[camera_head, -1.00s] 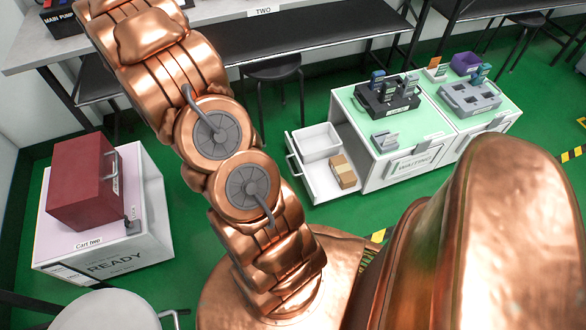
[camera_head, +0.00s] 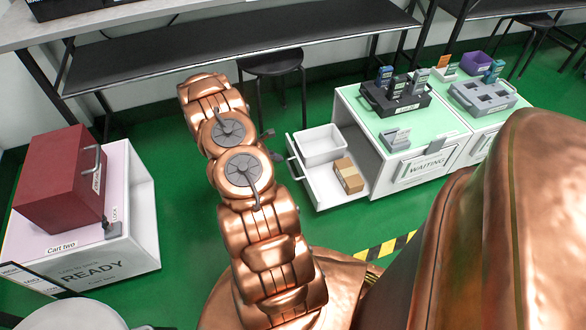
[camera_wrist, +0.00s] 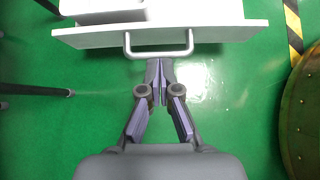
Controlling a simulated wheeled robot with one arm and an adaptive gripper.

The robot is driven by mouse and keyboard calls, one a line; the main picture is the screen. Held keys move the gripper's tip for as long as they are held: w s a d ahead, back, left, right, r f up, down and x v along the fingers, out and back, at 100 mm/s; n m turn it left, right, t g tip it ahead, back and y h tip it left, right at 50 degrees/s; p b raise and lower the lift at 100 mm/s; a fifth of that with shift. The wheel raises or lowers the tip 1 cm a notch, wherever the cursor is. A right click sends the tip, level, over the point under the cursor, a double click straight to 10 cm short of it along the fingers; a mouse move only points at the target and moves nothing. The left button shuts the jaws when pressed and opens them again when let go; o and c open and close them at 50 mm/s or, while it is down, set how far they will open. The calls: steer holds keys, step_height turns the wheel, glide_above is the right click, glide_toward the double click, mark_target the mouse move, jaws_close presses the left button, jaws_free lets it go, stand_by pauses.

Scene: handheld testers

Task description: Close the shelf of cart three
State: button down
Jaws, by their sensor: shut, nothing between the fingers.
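The open shelf (camera_head: 328,190) is a white drawer pulled out from the left end of a white cart (camera_head: 408,168) with a pale green top. It holds a white bin (camera_head: 322,147) and a small brown box (camera_head: 348,176). In the wrist view the shelf's white front (camera_wrist: 215,33) lies across the top, with a grey bar handle (camera_wrist: 160,53) facing me. My gripper (camera_wrist: 161,64) is shut and empty, its tips right at the handle bar. I cannot tell whether they touch it. In the head view my gripper is not clearly visible.
Cart two (camera_head: 130,240), with a red box (camera_head: 62,182), stands left. A black stool (camera_head: 270,64) is behind. Green floor is clear between the carts.

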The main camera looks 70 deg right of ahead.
steer(key=b, duration=0.3)
glide_toward(300, 167)
steer(key=x, duration=0.4)
steer(key=shift+s+f, duration=0.15)
steer(key=shift+s, duration=0.2)
steer(key=shift+s+d+f, duration=0.35)
